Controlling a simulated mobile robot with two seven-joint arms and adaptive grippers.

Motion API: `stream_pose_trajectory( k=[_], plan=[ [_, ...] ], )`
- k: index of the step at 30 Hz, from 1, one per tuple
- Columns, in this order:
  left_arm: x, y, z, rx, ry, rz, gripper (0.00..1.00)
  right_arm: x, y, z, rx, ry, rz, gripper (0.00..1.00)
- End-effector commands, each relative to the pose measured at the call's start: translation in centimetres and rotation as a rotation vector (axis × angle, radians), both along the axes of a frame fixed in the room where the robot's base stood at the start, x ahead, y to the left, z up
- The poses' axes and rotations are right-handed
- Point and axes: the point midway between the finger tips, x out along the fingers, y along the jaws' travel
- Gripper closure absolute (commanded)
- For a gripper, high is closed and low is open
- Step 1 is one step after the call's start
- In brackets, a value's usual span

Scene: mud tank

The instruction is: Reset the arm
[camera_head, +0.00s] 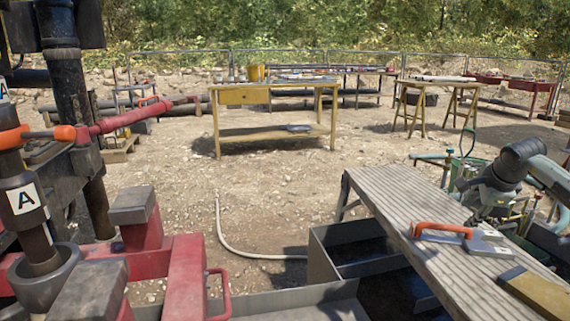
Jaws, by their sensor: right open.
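My right arm (548,176) comes in from the right edge, bent at a dark joint. My right gripper (482,207) is beyond the far edge of the grey slatted bench, pointing down and left. It is open, and I see nothing held in it. The fingertips are small and partly lost against green metalwork behind them. My left gripper is not in view.
The slatted bench (400,205) carries an orange-handled tool (442,230) and a wooden-backed block (538,292). Red machinery (186,280) with a pipe marked A (24,199) fills the left. A yellow table (235,97) stands behind open gravel with a pale hose (232,248).

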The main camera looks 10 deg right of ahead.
Motion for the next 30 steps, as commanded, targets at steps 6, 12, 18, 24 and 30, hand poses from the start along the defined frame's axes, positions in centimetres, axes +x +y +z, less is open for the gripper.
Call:
stream_pose_trajectory(
  k=[6,12,18,24,30],
  plan=[
    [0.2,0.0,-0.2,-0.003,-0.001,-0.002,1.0,3.5,11.7,-3.6,0.337,-0.147,0.097,0.59],
    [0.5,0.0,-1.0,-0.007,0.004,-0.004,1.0,4.6,27.1,-3.6,1.002,-0.342,0.048,0.59],
    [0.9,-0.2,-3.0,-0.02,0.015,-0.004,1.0,3.0,31.8,-0.9,1.944,-0.512,-0.497,0.59],
    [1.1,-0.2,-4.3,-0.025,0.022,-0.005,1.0,-2.3,25.0,-9.9,2.508,-0.641,-1.502,0.59],
    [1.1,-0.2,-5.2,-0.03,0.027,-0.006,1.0,-11.9,23.2,-21.8,-1.91,0.591,1.861,0.59]
  ],
)
